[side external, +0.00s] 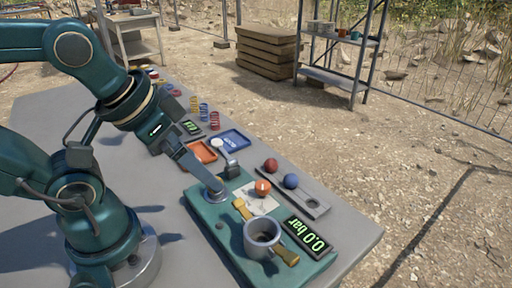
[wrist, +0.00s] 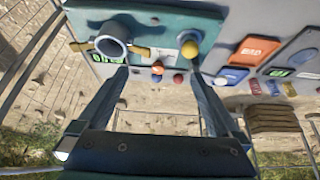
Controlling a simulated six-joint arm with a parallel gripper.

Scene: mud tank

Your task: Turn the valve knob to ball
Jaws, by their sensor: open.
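A teal panel (side external: 207,215) lies on the grey table. A small orange knob (side external: 262,187) with a white mark sits on a white plate (side external: 262,203) on it; I take this as the valve knob. The plate's lettering is too small to read. My gripper (side external: 220,186) is open and empty, pointing down over the panel's left end, left of the knob. In the wrist view the orange knob (wrist: 157,67) shows between the two spread fingertips, not gripped. A red ball (side external: 271,165) and a blue ball (side external: 291,181) rest on a grey rail (side external: 316,209) behind the panel.
A grey cup (side external: 262,236) with yellow handles stands on the panel, beside a display (side external: 306,235) reading 0.0 bar. A round grey disc with a yellowish top (wrist: 190,46) is near my right finger in the wrist view. Orange (side external: 203,151) and blue (side external: 235,138) trays lie farther back.

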